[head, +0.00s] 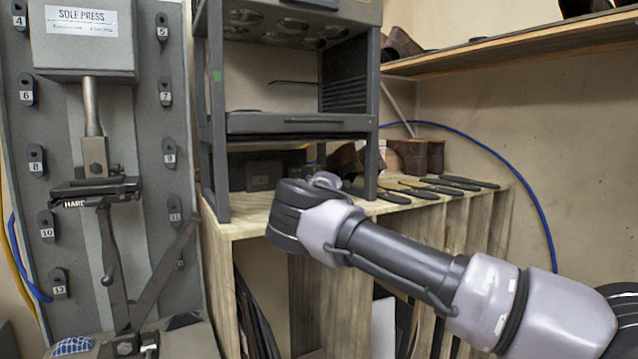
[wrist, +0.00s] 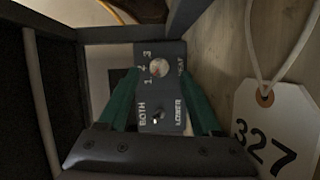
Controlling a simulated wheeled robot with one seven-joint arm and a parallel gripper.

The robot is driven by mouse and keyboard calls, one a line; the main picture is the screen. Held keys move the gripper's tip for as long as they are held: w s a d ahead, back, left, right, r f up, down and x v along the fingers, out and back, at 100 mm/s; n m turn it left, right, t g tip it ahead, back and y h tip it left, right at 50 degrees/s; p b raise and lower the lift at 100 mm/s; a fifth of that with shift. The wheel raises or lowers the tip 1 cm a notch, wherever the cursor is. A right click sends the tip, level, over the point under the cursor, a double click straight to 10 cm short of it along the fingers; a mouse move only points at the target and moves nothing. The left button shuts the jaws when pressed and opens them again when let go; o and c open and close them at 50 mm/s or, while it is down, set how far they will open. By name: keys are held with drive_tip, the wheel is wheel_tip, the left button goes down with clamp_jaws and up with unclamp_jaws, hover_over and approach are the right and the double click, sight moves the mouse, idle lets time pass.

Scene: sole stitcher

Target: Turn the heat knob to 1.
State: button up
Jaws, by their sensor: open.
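The heat knob (wrist: 158,68) is a small round pale knob on a dark control panel (wrist: 172,100) in the wrist view. The digits 1, 2 and 3 run along its left side and "HEAT" is printed on its right. Its pointer is too small and bright to read. My gripper (wrist: 158,82) is open, with one green finger on each side of the panel and the knob between and just beyond the tips. I cannot tell whether a finger touches it. In the head view the panel and my fingers are hidden.
A small toggle (wrist: 157,121) between "BOTH" and "LOWER" sits below the knob. A white tag marked 327 (wrist: 275,130) hangs at the right. In the head view, a dark heater rack (head: 300,123) stands on a wooden bench (head: 262,214), with a sole press (head: 92,45) at left.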

drive_tip(key=v, duration=0.8)
drive_tip(key=shift+d, duration=0.1)
